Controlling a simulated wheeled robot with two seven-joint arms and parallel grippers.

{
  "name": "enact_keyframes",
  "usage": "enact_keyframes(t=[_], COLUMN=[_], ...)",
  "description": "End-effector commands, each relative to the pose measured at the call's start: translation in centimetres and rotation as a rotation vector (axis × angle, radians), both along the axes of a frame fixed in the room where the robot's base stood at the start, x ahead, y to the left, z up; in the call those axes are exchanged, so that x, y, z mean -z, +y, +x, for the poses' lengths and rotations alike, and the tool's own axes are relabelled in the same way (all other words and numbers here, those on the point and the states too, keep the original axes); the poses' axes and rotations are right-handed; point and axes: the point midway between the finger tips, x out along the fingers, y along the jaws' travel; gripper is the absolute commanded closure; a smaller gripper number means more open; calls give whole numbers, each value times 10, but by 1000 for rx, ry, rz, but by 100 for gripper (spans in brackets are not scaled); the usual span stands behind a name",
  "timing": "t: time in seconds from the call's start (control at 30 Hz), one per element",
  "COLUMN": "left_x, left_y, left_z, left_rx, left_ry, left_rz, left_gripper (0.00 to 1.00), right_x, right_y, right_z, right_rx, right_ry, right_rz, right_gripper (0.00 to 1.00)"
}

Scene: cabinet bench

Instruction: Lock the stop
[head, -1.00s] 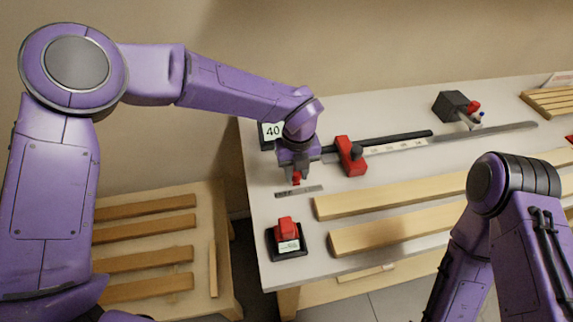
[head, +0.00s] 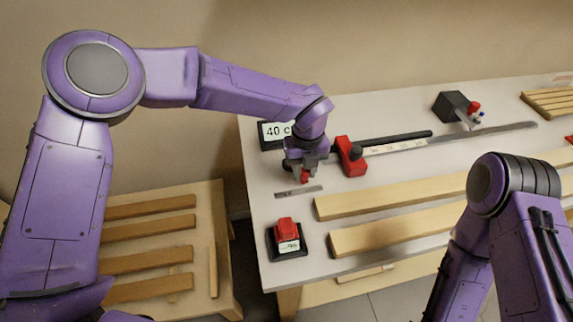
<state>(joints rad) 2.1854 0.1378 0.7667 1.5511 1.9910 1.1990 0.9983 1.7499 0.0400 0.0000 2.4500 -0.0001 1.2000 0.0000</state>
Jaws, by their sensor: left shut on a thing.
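My left gripper (head: 304,178) points down just left of the stop, over the bench. It is shut on a small red piece between its fingertips. I cannot tell whether this piece joins the stop, because the gripper and wrist hide the space there. My right arm (head: 497,220) shows at the lower right; its gripper is out of view.
A sign reading "40 c" (head: 273,132) stands behind my left wrist, partly hidden. A dark clamp block with a red part (head: 453,105) is at the back. Wooden boards (head: 400,192) lie to the right.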

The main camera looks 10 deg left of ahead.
Motion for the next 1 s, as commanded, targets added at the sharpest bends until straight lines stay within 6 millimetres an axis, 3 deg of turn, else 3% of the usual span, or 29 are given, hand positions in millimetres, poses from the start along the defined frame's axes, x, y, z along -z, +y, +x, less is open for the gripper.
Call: enact_keyframes(t=[0.4, 1.0], left_x=[0, 0], left_y=[-14, -17], left_z=[14, 17], left_rx=[-1, 0], left_ry=[1, 1], left_rz=[0, 0], left_gripper=[79, 79], right_x=[-2, -3], right_y=[0, 0], right_z=[0, 0], right_rx=[0, 0], right_ry=[0, 0], right_rz=[0, 0], right_gripper=[57, 57])
